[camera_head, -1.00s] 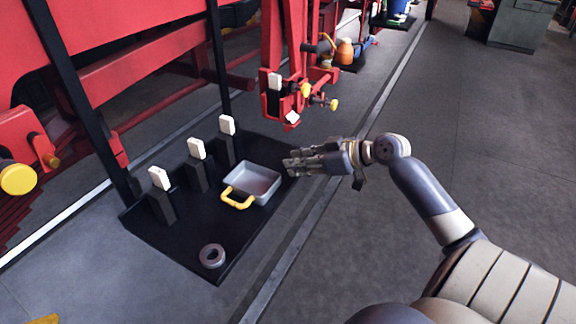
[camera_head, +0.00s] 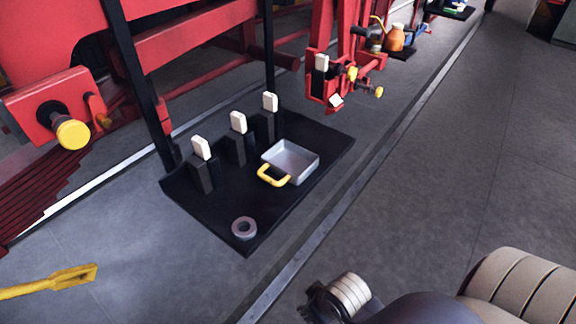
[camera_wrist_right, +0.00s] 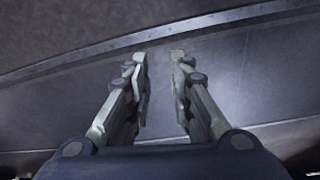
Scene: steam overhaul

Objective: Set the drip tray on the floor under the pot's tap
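The drip tray (camera_head: 298,158) is a shallow grey pan with a yellow handle (camera_head: 273,176). It lies flat and empty on a black mat (camera_head: 245,200) on the floor. A red fitting with yellow knobs (camera_head: 328,92) hangs beyond the mat's far end; I cannot tell whether it is the pot with the tap. My right arm is at the bottom right, well away from the tray. In the right wrist view my right gripper (camera_wrist_right: 158,62) is open and empty, its fingers apart above bare floor. My left gripper is not in view.
Several dark blocks with white tops (camera_head: 238,122) stand along the mat's left side. A grey ring (camera_head: 243,228) lies at its near corner. An orange container (camera_head: 396,38) stands farther back. A yellow bar (camera_head: 50,283) shows at lower left. The floor at right is clear.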

